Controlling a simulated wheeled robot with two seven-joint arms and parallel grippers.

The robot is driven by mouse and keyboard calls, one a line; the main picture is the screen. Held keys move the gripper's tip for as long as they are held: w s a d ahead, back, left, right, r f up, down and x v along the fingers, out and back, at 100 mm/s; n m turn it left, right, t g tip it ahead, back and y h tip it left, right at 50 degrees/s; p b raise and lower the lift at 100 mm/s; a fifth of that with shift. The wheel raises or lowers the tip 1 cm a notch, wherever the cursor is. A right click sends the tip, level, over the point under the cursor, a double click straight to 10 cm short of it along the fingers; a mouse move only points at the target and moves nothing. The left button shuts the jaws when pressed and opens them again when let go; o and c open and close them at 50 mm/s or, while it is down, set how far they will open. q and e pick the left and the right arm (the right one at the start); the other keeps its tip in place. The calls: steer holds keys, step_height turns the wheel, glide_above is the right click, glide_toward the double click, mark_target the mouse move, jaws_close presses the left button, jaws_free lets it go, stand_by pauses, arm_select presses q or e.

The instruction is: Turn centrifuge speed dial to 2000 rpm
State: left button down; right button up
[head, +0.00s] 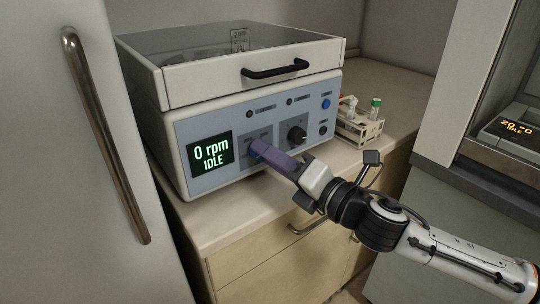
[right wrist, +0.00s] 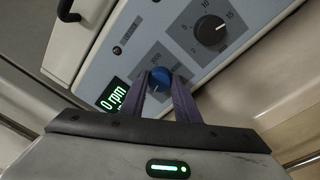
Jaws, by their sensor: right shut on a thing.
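The centrifuge (head: 180,150) stands on the counter with its lid down. Its display (head: 211,151) reads 0 rpm and IDLE. The speed dial is a blue knob (right wrist: 160,76) on the front panel, next to the display in the right wrist view. In the head view it is mostly hidden by my right gripper (head: 258,150). My right gripper's two fingers (right wrist: 166,90) are shut on the blue knob, one on each side. The knob's exact pointer position is hard to read. My left gripper is not in view.
A black dial (head: 296,134) sits right of the blue one on the panel. A rack (head: 358,128) with tubes stands on the counter right of the centrifuge. A tall door with a long handle (head: 105,140) is close on the left. Another device (head: 510,128) shows 20 °C at right.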

steer(key=m+p, duration=0.1)
steer(key=m, duration=0.3)
steer(key=m+p, duration=0.1)
steer(key=m, duration=0.2)
steer(key=shift+f+m+t, duration=0.1)
steer(key=shift+m+t, duration=0.3)
steer(key=m+p, duration=0.1)
steer(key=m, duration=0.1)
steer(key=shift+m+p, duration=0.3)
steer(key=shift+m, duration=0.1)
steer(key=m+p, duration=0.1)
steer(key=m, duration=0.1)
steer(key=shift+a+m+t, duration=0.1)
steer(key=shift+m+t, duration=0.2)
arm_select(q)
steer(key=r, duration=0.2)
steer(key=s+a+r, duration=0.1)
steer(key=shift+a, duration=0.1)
arm_select(e)
steer(key=shift+m, duration=0.6)
arm_select(q)
steer(key=shift+p, duration=0.3)
arm_select(e)
steer(key=shift+f, duration=0.1)
steer(key=o, duration=1)
